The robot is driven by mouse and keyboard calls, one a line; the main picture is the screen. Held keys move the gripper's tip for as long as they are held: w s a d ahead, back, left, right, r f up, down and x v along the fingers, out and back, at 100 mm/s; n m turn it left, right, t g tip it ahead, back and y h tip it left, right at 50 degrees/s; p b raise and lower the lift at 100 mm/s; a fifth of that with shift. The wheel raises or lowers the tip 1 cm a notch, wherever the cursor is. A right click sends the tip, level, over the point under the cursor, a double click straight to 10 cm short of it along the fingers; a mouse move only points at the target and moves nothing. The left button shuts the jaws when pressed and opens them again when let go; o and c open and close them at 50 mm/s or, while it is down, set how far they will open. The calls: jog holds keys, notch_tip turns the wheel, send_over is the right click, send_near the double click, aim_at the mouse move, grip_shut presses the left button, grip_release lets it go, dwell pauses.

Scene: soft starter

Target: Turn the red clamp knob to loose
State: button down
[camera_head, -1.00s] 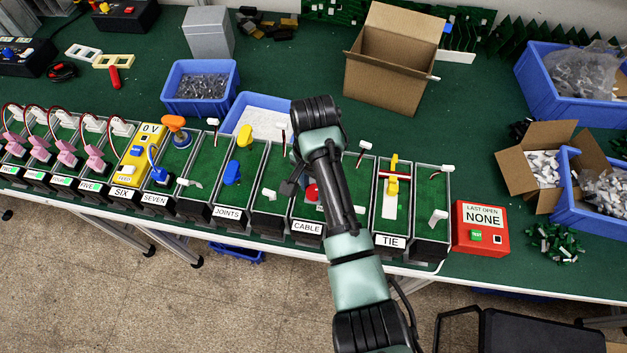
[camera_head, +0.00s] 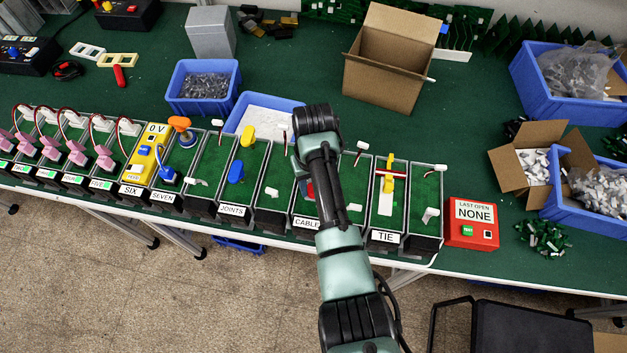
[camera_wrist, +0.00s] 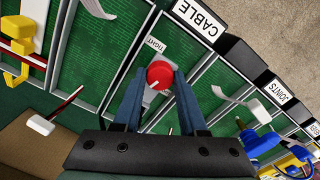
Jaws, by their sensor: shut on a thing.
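The red clamp knob (camera_wrist: 159,75) is round, with a white pointer mark on its face, in the wrist view. A small TIGHT label (camera_wrist: 155,45) lies just above it there, and the pointer is turned away from that label, toward the lower left. My gripper (camera_wrist: 160,82) has its two blue-grey fingers on either side of the knob, shut on it. In the head view my forearm and wrist cover most of the knob; a sliver of red (camera_head: 309,188) shows at the arm's left edge in the CABLE tray (camera_head: 307,224).
The TIE tray (camera_head: 385,237), with a yellow clip, stands right of my arm. A red LAST OPEN box (camera_head: 472,236) stands farther right. The JOINTS tray (camera_head: 232,211) is to the left. An open cardboard box (camera_head: 385,80) stands behind.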

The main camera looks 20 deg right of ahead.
jog(key=shift+w+r+n+p, duration=0.1)
jog(key=shift+n+p, duration=0.2)
jog(key=shift+n, duration=1.3)
jog(key=shift+c, duration=2.2)
grip_release()
notch_tip(320, 180, up, 13)
